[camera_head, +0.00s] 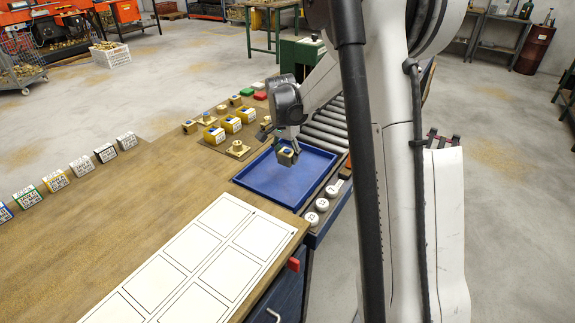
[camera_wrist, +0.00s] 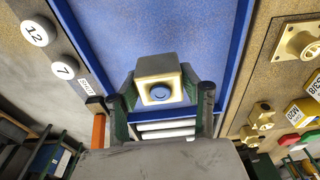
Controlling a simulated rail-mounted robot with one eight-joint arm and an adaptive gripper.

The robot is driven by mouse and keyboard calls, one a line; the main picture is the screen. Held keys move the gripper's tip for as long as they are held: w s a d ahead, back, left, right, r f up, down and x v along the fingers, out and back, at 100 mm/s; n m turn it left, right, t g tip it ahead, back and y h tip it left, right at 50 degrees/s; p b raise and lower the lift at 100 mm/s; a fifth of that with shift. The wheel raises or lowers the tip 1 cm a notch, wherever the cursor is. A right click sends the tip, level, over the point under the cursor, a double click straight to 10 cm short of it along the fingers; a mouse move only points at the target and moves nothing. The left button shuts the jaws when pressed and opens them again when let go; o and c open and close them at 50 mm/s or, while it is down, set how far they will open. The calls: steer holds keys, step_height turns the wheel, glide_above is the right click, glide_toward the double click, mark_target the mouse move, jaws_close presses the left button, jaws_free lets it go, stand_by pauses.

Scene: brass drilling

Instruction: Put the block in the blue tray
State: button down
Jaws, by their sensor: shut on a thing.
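The block (camera_head: 288,157) is small and cream-yellow, with a dark side and a blue round mark. It also shows in the wrist view (camera_wrist: 160,68), where its cream face with the blue disc points toward the camera. My gripper (camera_wrist: 162,97) is shut on it, with one green-grey finger on each side. In the head view my gripper (camera_head: 287,148) hangs over the far part of the blue tray (camera_head: 262,186), with the block between its fingers. The tray looks empty. The gap between block and tray floor is hard to judge.
White numbered knobs (camera_head: 316,211) line the tray's right side. Rollers (camera_head: 325,125) lie behind it. Yellow blocks (camera_head: 232,124) and brass fittings (camera_head: 237,149) stand left of and behind it. A white framed card (camera_head: 190,262) lies in front, and labelled blocks (camera_head: 81,166) stand far left.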

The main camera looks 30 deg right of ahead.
mark_target(287, 172)
steer(key=shift+w+d+f, duration=0.4)
steer(key=shift+w+f, duration=0.05)
steer(key=shift+w, duration=0.05)
steer(key=shift+f, duration=1.9)
steer(key=shift+f+b, duration=0.1)
steer(key=shift+b, duration=0.2)
steer(key=shift+f, duration=0.1)
steer(key=c, duration=1)
jaws_free()
steer(key=shift+c, duration=0.2)
